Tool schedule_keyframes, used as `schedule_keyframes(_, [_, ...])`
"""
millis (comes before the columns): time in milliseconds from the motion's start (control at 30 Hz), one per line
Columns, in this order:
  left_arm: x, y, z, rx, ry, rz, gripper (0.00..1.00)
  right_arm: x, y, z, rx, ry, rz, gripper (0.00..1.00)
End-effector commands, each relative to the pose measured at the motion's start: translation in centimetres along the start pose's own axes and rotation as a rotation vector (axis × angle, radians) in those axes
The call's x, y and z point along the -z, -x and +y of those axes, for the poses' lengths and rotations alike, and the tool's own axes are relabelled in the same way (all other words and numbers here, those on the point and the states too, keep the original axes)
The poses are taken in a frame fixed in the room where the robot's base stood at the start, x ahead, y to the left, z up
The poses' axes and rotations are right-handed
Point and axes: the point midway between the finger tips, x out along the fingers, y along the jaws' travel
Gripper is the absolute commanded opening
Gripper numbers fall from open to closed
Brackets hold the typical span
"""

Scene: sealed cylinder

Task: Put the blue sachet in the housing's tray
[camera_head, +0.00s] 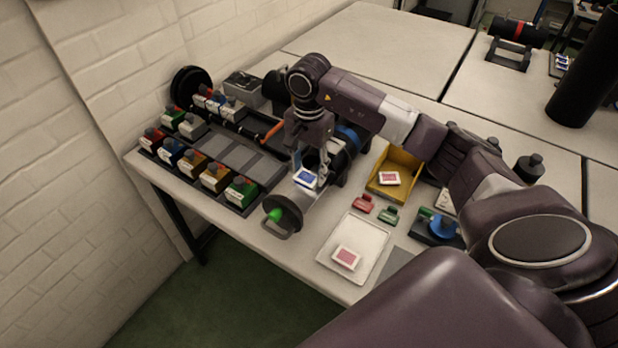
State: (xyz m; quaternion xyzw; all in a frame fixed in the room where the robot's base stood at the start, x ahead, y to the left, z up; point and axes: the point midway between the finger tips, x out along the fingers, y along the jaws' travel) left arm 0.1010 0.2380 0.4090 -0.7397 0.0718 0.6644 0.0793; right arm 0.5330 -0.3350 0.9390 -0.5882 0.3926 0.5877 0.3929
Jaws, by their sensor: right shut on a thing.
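My right gripper (308,168) points down over the front of the cylinder housing (349,138) and is shut on the blue sachet (306,179), a small white packet with a blue label. The sachet is just above the housing's tray (299,198), which sticks out toward the front edge of the table; I cannot tell whether it touches. A round end cap (283,213) with a green part is at the tray's outer end. The gripper and sachet hide part of the tray. My left gripper is not in view.
A white tray (367,231) holds a pink-labelled sachet (346,257). A yellow bin (407,163) holds another sachet (389,178). Red (363,203) and green (387,214) clips lie between. A rack with several coloured boxes (241,192) stands left, near the wall.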

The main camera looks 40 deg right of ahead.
Motion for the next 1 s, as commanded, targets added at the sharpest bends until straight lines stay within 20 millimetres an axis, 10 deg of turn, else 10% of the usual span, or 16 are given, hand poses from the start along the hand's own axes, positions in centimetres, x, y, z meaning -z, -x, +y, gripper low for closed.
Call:
schedule_keyframes(667, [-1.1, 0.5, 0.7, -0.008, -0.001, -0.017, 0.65, 0.0, -4.5, 0.0, 0.0, 0.0, 0.001, 0.26])
schedule_keyframes(700, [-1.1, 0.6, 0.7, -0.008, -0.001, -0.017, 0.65, 0.0, -4.5, 0.0, 0.0, 0.0, 0.0, 0.45])
schedule_keyframes(800, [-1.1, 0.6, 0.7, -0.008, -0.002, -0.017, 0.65, 0.0, -4.4, 0.0, 0.0, 0.0, 0.0, 0.56])
schedule_keyframes(1000, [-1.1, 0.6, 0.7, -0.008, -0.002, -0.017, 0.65, 0.0, -4.4, 0.0, 0.0, 0.0, 0.0, 0.6])
